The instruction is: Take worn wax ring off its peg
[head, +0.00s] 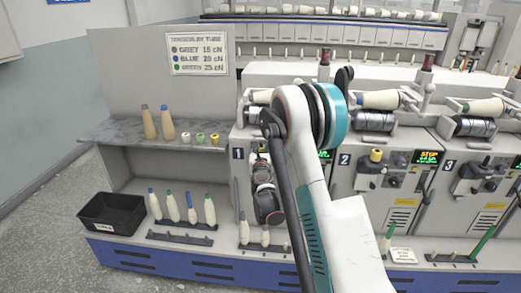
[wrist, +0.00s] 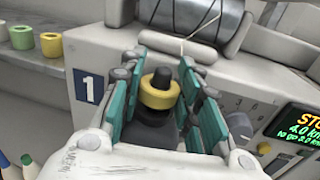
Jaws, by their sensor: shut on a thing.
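The worn wax ring (wrist: 160,90) is yellow and sits around a black peg on the machine unit numbered 1. The dark top of the peg (wrist: 160,76) shows through its middle in the wrist view. My gripper (wrist: 164,104) has its teal fingers on the left and right of the ring and is shut on it. In the head view my arm reaches to unit 1, and the ring there is hidden behind it.
Spare rings, pale, yellow (head: 200,138) and green (head: 215,139), stand on the grey shelf (head: 115,130) at the left. A black bin (head: 108,228) stands below. Unit 2 has its own yellow ring (head: 376,155). Several cones stand upright on the lower ledge.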

